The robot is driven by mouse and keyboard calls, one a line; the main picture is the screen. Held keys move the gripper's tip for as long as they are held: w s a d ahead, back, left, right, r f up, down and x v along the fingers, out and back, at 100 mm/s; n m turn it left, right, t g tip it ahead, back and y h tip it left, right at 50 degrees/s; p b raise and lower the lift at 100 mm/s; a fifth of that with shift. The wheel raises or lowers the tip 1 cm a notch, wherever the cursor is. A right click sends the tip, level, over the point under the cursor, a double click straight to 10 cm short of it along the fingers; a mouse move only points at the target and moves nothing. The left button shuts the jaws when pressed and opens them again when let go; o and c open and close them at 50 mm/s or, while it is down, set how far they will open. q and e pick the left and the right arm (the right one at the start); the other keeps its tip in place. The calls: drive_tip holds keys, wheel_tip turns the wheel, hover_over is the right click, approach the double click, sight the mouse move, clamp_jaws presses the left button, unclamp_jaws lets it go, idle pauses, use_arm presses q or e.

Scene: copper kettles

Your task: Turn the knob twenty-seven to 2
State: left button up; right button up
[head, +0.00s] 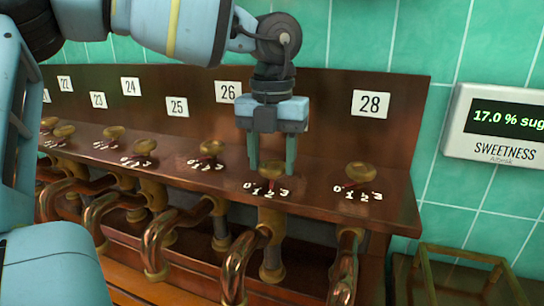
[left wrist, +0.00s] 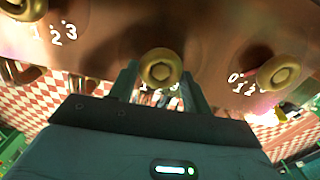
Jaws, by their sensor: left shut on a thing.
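The brass knob twenty-seven (head: 271,169) sits on the copper ledge between the knobs for 26 and 28. Its number plate is almost wholly hidden behind my left gripper (head: 272,165). The gripper points down with one finger on each side of the knob, shut on it. In the left wrist view the round knob top (left wrist: 161,68) lies between the two fingers (left wrist: 161,82). A white scale 0 to 3 lies in front of the knob, with a red pointer over its middle; the exact digit is unclear. My right gripper is not in view.
Knob twenty-eight (head: 361,172) stands to the right and knob twenty-six (head: 211,149) to the left, with several more beyond. Copper pipes (head: 240,262) curve below the ledge. A brass frame (head: 470,258) stands lower right.

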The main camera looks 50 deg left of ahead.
sight(272, 164)
use_arm(q)
drive_tip(key=o, duration=1)
drive_tip(key=shift+r, duration=0.1)
wheel_tip(272, 164, up, 8)
drive_tip(key=shift+f, duration=0.15)
